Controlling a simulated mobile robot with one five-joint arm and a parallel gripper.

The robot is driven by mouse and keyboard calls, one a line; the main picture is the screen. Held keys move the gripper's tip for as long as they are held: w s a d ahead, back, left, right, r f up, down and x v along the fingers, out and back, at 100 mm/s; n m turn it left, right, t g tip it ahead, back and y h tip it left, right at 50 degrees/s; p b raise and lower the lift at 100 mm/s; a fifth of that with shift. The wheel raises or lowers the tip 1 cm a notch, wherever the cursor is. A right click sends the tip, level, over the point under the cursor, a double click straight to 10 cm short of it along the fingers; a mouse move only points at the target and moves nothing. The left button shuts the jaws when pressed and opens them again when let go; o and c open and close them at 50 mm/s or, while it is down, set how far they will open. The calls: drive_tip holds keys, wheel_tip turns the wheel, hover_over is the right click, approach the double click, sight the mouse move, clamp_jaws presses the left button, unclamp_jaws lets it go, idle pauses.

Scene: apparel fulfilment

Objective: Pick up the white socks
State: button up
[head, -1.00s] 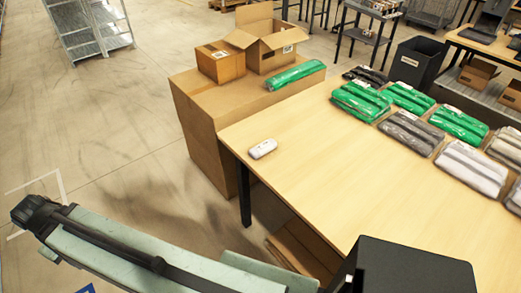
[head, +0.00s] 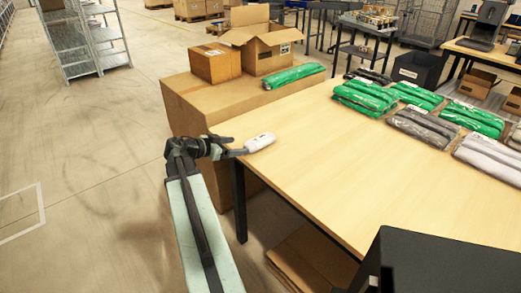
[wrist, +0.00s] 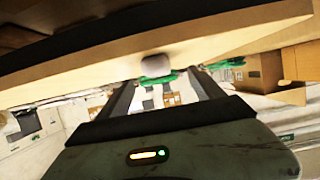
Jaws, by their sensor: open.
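The white socks (head: 260,142) are a small, rounded white bundle lying on the wooden table (head: 330,150), close to its left edge. My gripper (head: 235,152) is at that edge, just left of the socks, with a finger reaching toward their left end. In the wrist view the socks (wrist: 155,65) show as a pale blob at the table edge, beyond and between the two dark fingers of my gripper (wrist: 163,84). The fingers stand apart with nothing held between them. Whether a finger touches the socks I cannot tell.
Bagged green, grey and white garments (head: 425,127) lie along the table's far right part. A cardboard box (head: 190,108) beside the table carries a closed carton (head: 215,64), an open carton (head: 262,50) and a green bag (head: 293,76). The table's middle is clear.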

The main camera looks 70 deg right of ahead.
sight(247, 146)
drive_tip(key=shift+b+x, duration=0.45)
drive_tip(key=shift+x, duration=0.55)
drive_tip(key=b+x, duration=0.1)
drive_tip(key=x, duration=0.2)
drive_tip(key=b+x, duration=0.1)
drive_tip(key=x, duration=0.1)
drive_tip(key=shift+s+d+f, duration=0.1)
drive_tip(key=shift+s+f, duration=0.1)
drive_tip(key=shift+s, duration=0.25)
drive_tip(key=c, duration=1.6)
wheel_tip(247, 146, up, 23)
drive_tip(key=p, duration=2.2)
drive_tip(key=shift+f, duration=0.25)
